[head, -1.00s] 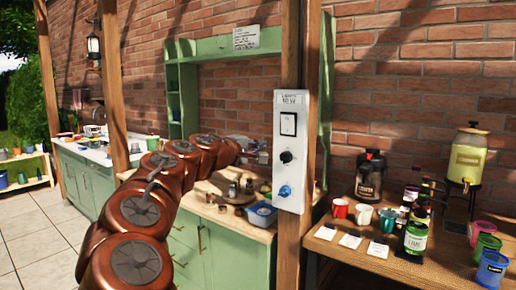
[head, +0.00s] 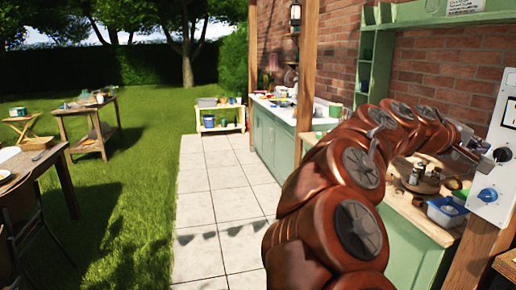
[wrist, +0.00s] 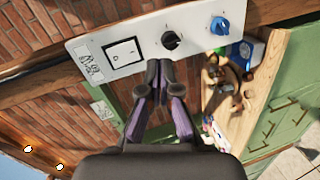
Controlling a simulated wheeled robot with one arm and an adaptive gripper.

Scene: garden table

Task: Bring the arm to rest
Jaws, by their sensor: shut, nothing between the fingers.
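My gripper (wrist: 160,72) is shut and empty in the wrist view, its dark fingertips together just below the black knob (wrist: 171,40) of a white control panel (wrist: 75,50). I cannot tell whether the fingertips touch the panel. The panel also carries a rocker switch (wrist: 123,53) and a blue knob (wrist: 220,25). In the head view my gripper (head: 484,156) is small at the right, by the panel (head: 490,208). My copper-coloured arm stretches out from the lower middle toward it.
A green counter (head: 405,240) with a blue tub (head: 446,211) and small pots stands behind my arm. A wooden post (head: 309,60) rises behind it. The paved path (head: 215,220) is clear. A wooden table (head: 35,165) with a chair stands on the lawn at left.

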